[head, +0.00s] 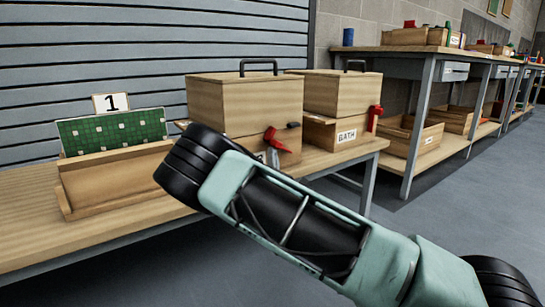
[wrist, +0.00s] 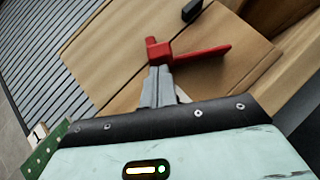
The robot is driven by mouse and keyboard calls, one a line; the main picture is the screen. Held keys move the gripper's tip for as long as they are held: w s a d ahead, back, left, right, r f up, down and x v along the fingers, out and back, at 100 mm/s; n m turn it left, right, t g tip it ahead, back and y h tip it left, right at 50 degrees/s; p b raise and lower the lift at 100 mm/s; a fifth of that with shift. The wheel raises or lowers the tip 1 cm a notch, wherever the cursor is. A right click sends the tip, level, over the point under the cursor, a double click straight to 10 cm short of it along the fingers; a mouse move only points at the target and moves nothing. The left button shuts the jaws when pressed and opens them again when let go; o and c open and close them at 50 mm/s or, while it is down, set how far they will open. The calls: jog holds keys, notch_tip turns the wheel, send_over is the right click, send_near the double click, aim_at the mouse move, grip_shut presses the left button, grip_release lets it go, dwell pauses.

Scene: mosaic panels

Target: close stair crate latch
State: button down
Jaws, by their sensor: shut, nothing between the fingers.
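The left wooden crate (head: 243,103) stands on the bench with its lid down and a black handle on top. My arm hides most of its label, so I cannot read it. A red latch lever (head: 277,140) sits on its front, sticking out, with a small black piece (head: 293,125) above it. In the wrist view the red lever (wrist: 205,56) reaches to the right, and the black piece (wrist: 192,10) lies beyond it. My gripper (wrist: 159,74) is shut and empty, its grey fingertips at the lever's left end. I cannot tell if they touch.
A second crate marked BATH (head: 335,95) stands close on the right, with its own red lever (head: 374,117). A green mosaic panel (head: 112,131) in a wooden holder (head: 115,180), with a number 1 card (head: 111,103), stands at the left of the bench (head: 25,235). Shelved workbenches stand behind.

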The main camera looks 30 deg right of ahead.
aim_at(275, 144)
jog(key=r+m+g+h+p, duration=0.1)
jog(key=r+m+p, duration=0.1)
jog(key=p, duration=0.1)
jog(key=r+m+g+h+p, duration=0.1)
jog(key=m+g+p, duration=0.1)
jog(key=p, duration=0.1)
jog(key=shift+d+r+m, duration=0.3)
jog(key=shift+d+r, duration=0.1)
jog(key=d+r+m+g+y+p, duration=0.1)
jog(key=d+r+m+g+p, duration=0.3)
jog(key=m+p, duration=0.4)
jog(key=d+g+p, duration=0.1)
jog(key=g+p, duration=0.1)
jog(key=p, duration=0.4)
jog(key=shift+p, duration=0.35)
jog(key=shift+w+d+f, duration=0.1)
